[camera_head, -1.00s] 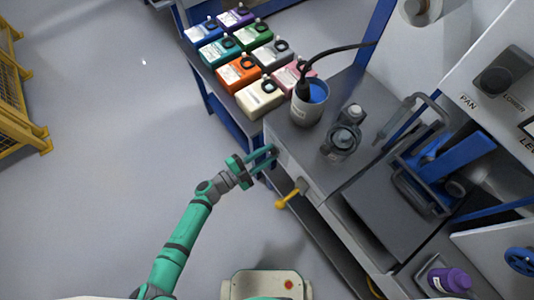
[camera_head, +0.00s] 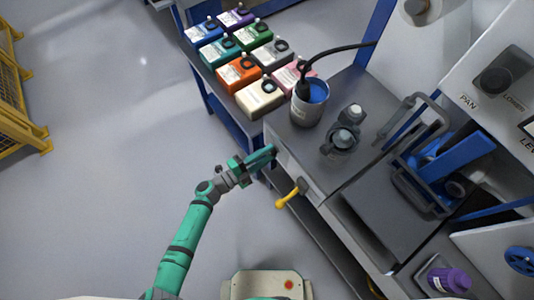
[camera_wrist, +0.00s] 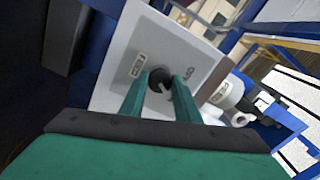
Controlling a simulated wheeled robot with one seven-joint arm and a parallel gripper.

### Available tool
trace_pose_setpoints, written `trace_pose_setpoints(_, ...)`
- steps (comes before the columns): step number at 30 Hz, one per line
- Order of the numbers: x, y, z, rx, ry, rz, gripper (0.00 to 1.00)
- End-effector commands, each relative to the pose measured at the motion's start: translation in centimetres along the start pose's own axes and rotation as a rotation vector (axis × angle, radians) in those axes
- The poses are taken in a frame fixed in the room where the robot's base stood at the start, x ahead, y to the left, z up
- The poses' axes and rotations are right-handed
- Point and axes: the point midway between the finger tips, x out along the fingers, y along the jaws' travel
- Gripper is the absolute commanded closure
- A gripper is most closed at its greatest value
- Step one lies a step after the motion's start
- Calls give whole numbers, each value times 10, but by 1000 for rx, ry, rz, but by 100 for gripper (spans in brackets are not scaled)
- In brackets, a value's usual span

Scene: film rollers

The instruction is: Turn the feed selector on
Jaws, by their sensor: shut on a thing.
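The feed selector shows in the wrist view as a small round black knob (camera_wrist: 159,76) with a pale pointer mark. It sits on a light grey panel (camera_wrist: 188,57) with small label plates beside it. My gripper (camera_head: 273,153) is at the end face of the grey cabinet in the head view. Its two green fingers lie on either side of the knob and are shut on it. The fingers cover part of the knob's sides and the lettering nearby. In the head view the knob is hidden behind the fingers.
A yellow-handled lever (camera_head: 287,199) sticks out of the cabinet just below my gripper. A metal pot (camera_head: 309,108) with blue contents and several coloured cartons stand above on the bench. The floor (camera_head: 120,130) to the left is clear.

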Motion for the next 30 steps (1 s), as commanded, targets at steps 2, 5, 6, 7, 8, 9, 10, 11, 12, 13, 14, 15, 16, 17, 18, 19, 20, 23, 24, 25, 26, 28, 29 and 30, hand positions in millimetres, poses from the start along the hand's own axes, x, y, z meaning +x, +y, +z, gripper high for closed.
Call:
trace_pose_setpoints(2,2,-1,-3,0,7,-3,93)
trace_pose_setpoints(5,2,-1,-3,0,7,-3,57)
trace_pose_setpoints(6,2,-1,-2,0,6,-3,52)
trace_pose_setpoints(7,2,-1,-2,0,5,-3,52)
trace_pose_setpoints(8,2,-1,-2,0,5,-2,52)
trace_pose_setpoints(9,1,-1,-2,0,4,-2,52)
trace_pose_setpoints(10,1,-1,-2,0,4,-2,52)
trace_pose_setpoints(11,1,-1,-1,0,4,-2,52)
trace_pose_setpoints(12,1,0,-1,0,3,-1,52)
trace_pose_setpoints(13,1,0,-1,0,3,-1,52)
trace_pose_setpoints(14,0,0,-1,0,2,-1,52)
trace_pose_setpoints(15,-1,0,-1,0,2,-1,52)
trace_pose_setpoints(16,-2,0,0,0,1,-1,52)
trace_pose_setpoints(17,-4,0,0,0,1,0,52)
trace_pose_setpoints(18,-8,0,0,0,0,0,52)
trace_pose_setpoints(19,-11,0,0,0,-1,0,52)
trace_pose_setpoints(20,-15,0,1,0,-2,-1,52)
trace_pose_setpoints(23,-33,0,1,0,-3,0,52)
trace_pose_setpoints(24,-41,0,1,1,-2,0,52)
trace_pose_setpoints(25,-46,0,0,1,-1,0,52)
trace_pose_setpoints(26,-52,0,0,0,-2,0,52)
trace_pose_setpoints(28,-65,0,0,0,0,1,52)
trace_pose_setpoints(29,-71,0,0,0,-1,1,52)
trace_pose_setpoints(30,-78,0,0,0,0,-1,52)
